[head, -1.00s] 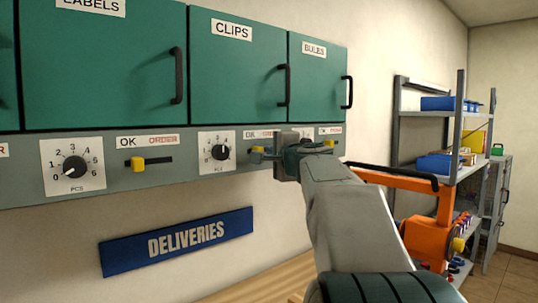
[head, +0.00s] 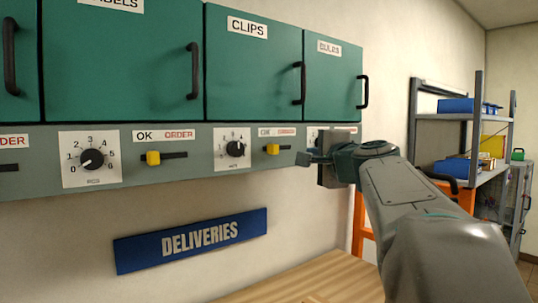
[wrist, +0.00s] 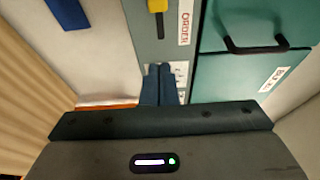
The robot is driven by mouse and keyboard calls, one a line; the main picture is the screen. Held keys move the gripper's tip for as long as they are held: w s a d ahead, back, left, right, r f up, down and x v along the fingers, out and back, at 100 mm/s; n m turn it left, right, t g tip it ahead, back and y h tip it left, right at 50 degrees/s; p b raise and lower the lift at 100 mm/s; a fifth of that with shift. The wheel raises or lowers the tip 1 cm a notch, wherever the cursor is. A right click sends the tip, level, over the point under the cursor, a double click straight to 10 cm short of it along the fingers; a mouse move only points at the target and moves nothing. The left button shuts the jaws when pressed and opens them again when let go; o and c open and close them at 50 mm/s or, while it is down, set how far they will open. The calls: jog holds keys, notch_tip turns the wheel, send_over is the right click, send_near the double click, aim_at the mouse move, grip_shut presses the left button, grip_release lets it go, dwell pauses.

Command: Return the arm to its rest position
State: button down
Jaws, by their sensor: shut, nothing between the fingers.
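My arm reaches in from the lower right of the head view. My gripper (head: 306,158) is shut and empty, its fingers pointing left in front of the grey control strip (head: 110,190). It is to the right of the yellow slider (head: 272,149) under the CLIPS cabinet, with a visible gap between them. In the wrist view the two dark fingers (wrist: 158,72) lie together, over the strip's right part. They partly cover a white dial plate. I cannot tell how far the fingertips are from the strip.
Green cabinets (head: 255,70) with black handles hang above the strip. A blue DELIVERIES sign (head: 190,240) is on the wall below. A wooden surface (head: 310,280) lies beneath. An orange machine (head: 362,225) is partly hidden behind my arm. Shelves (head: 455,115) with blue bins stand right.

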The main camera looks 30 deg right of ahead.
dwell(0.3)
jog(key=s+a+f+n+g+y, duration=0.25)
jog(key=a+f+n+g, duration=0.2)
jog(key=a+f, duration=0.6)
jog(key=s+a+f+n+g+y, duration=0.1)
jog(key=a+f+n+g+y, duration=0.25)
jog(key=a+f+n, duration=0.65)
jog(key=s+a+f+n+g+h, duration=0.1)
jog(key=s+f+n+g, duration=0.1)
jog(key=s+f, duration=0.6)
jog(key=s+a+f+n+g+h, duration=0.1)
jog(key=s+f+g, duration=0.4)
jog(key=f, duration=0.7)
jog(key=s+n+h+p, duration=0.1)
jog(key=s+n, duration=0.1)
jog(key=shift+s+a+f, duration=0.15)
jog(key=shift+s+a, duration=0.25)
